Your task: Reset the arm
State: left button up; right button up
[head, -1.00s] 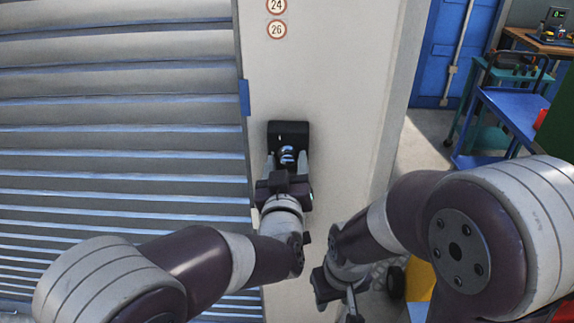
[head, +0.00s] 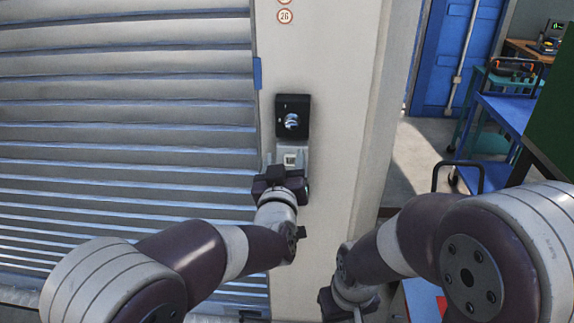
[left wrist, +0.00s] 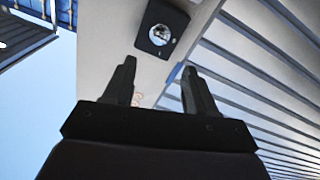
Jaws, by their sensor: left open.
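My left gripper (head: 288,160) is open and empty in front of the pale pillar, just below a black box with a round, shiny knob (head: 292,120). Its fingers are apart and do not touch the knob. In the left wrist view the open fingers (left wrist: 159,66) show with clear space between them, and the black box with the knob (left wrist: 160,34) lies beyond the fingertips. My right arm is bent low at the right, and its gripper (head: 346,303) is partly cut off at the bottom edge, so its jaws are unclear.
A pale pillar (head: 340,60) carries the box and a round 26 sign (head: 285,16). A grey slatted shutter (head: 120,110) fills the left. A blue cart (head: 505,112) and a dark green panel (head: 556,125) stand at the right. Open floor (head: 415,150) shows beside the pillar.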

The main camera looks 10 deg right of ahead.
pick_arm(q)
jog(key=shift+w+f, duration=0.1)
jog(key=s+a+f+m+g, duration=0.1)
jog(key=s+f+m+g, duration=0.1)
jog(key=s+f+g, duration=0.3)
jog(key=s+f+m+g, duration=0.1)
jog(key=s+f+g, duration=0.15)
jog(key=f, duration=0.45)
jog(key=s+a+f+g+y+p, duration=0.2)
jog(key=s+a+f+g, duration=0.2)
jog(key=a, duration=0.3)
jog(key=s+a+n+g+y+p, duration=0.1)
jog(key=s+a, duration=0.3)
jog(key=a, duration=0.3)
jog(key=s+a+n+g+y+p, duration=0.1)
jog(key=s+a, duration=0.3)
jog(key=a, duration=0.4)
jog(key=s+a+r+n+g+y+p, duration=0.1)
jog(key=s+a, duration=0.3)
jog(key=a, duration=0.4)
jog(key=shift+s+n+g+y, duration=0.3)
jog(key=shift+s+g+y, duration=0.1)
jog(key=shift+g, duration=0.45)
